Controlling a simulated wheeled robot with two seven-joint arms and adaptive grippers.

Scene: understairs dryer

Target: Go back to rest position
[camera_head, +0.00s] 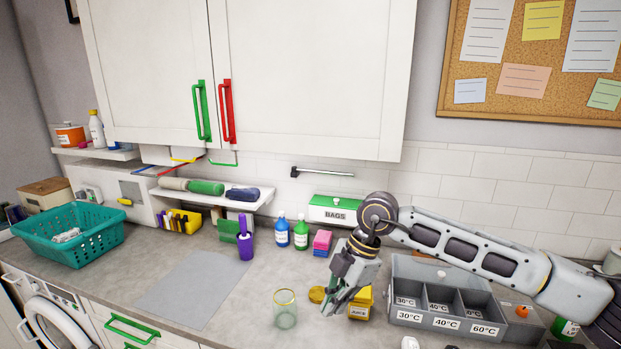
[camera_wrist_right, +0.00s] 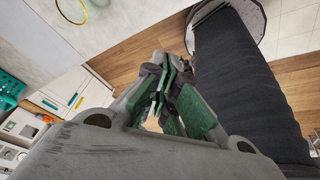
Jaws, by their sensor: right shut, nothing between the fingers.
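My right gripper (camera_head: 346,294) is above the counter in the head view, with its fingers pointing down. It is shut and holds nothing. Its arm comes in from the right, over the grey sorting box. In the right wrist view the fingers of my right gripper (camera_wrist_right: 166,100) are close together, with the wooden floor and the counter edge beyond them. Just behind the gripper in the head view is a yellow container (camera_head: 360,303), partly hidden by the fingers; I cannot tell whether they touch. My left gripper is not in view.
A clear glass jar (camera_head: 286,314) stands left of the gripper. The grey sorting box (camera_head: 408,318) with temperature labels sits under my right arm. Bottles (camera_head: 301,233) and a BAGS box (camera_head: 336,210) stand behind. A teal basket (camera_head: 72,256) is far left. The grey mat (camera_head: 195,290) is bare.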

